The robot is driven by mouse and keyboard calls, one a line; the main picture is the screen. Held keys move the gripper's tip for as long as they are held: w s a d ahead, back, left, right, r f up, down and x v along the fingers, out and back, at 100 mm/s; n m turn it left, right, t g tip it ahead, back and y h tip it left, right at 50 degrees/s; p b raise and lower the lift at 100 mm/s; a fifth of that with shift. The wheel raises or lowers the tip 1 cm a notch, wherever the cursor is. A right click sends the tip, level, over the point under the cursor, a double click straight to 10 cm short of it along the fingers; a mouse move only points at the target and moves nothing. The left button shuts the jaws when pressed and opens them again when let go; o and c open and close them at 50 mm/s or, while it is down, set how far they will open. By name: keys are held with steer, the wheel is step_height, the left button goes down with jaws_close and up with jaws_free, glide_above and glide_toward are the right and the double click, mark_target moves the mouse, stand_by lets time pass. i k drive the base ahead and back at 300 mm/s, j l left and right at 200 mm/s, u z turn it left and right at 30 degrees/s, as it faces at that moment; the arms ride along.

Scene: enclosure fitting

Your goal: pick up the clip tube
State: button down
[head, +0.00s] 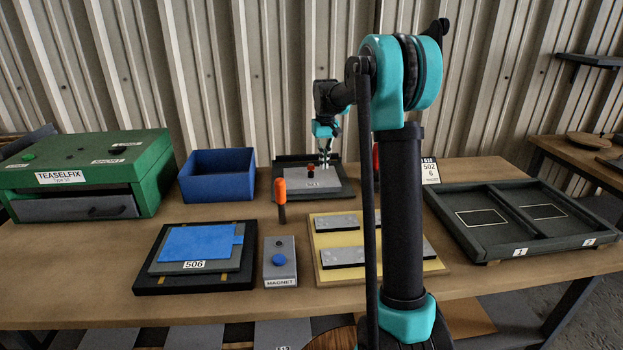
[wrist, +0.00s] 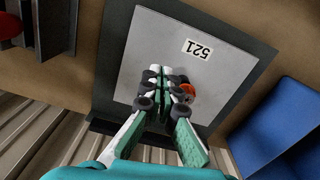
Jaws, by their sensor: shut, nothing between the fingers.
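My gripper (head: 324,164) is shut and empty, pointing down over the grey plate (head: 298,184) labelled 521 at the back of the table. In the wrist view my gripper's fingertips (wrist: 166,76) are together above the same plate (wrist: 150,45), beside a small red-orange knob (wrist: 188,90). No part is clearly marked as the clip tube. An upright orange-topped cylinder (head: 281,198) stands in front of the plate's left side, apart from my gripper. Another red upright piece (head: 376,158) is partly hidden behind my arm.
A blue bin (head: 217,187) and a green TEASELFIX box (head: 85,165) stand at left. In front are a black tray (head: 150,281) with a blue sheet, a MAGNET block (head: 280,262) and a yellow board (head: 328,277) of grey plates. A two-compartment dark tray (head: 480,248) lies at right.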

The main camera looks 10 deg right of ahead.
mark_target(279, 184)
steer(key=k, duration=1)
